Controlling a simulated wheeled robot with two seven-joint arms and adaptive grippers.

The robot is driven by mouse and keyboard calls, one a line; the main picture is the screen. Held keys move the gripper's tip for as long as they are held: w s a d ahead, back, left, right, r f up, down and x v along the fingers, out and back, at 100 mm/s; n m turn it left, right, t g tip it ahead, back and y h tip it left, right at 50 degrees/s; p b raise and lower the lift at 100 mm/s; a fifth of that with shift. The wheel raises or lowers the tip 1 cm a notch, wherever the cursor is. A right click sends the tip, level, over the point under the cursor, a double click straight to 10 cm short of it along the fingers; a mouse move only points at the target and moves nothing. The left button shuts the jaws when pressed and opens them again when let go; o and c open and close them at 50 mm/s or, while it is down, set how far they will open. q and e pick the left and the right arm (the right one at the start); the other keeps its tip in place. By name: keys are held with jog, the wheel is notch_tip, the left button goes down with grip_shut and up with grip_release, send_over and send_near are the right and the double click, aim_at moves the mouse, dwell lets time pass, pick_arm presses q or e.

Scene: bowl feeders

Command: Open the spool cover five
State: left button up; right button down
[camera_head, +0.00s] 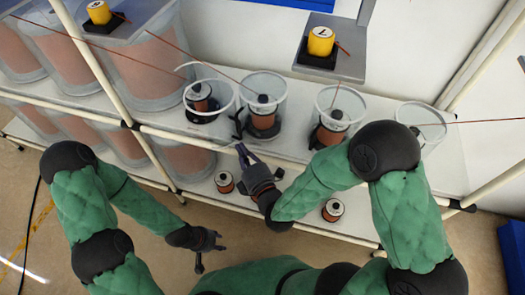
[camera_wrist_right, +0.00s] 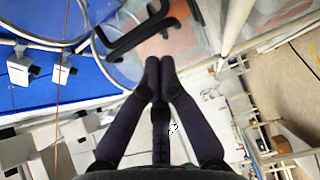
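Several clear bucket-like spool covers stand along the upper shelf in the head view; I cannot tell which is number five. The leftmost cover (camera_head: 227,104) has a pale ring tilted above it and a copper spool (camera_head: 199,92) inside. A second cover (camera_head: 277,89), a third (camera_head: 356,101) and a far-right one (camera_head: 421,113) stand beside it. My right gripper (camera_head: 241,148) is at the shelf edge, below the second cover; in the right wrist view its fingers (camera_wrist_right: 160,66) are together, just short of a black handle (camera_wrist_right: 143,32). My left gripper (camera_head: 220,240) is low, away from the shelf, fingers apart and empty.
Large clear bins of copper spools (camera_head: 146,65) stand at the left. Yellow-and-black units sit on the grey plates, one at upper left (camera_head: 99,12) and one at centre (camera_head: 321,41). Pale rails (camera_head: 200,140) run along the shelf front. Small spools (camera_head: 225,182) rest on the lower shelf.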

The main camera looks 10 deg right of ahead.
jog(key=s+d, duration=0.1)
jog(key=d, duration=0.5)
jog(key=shift+s+p, duration=0.3)
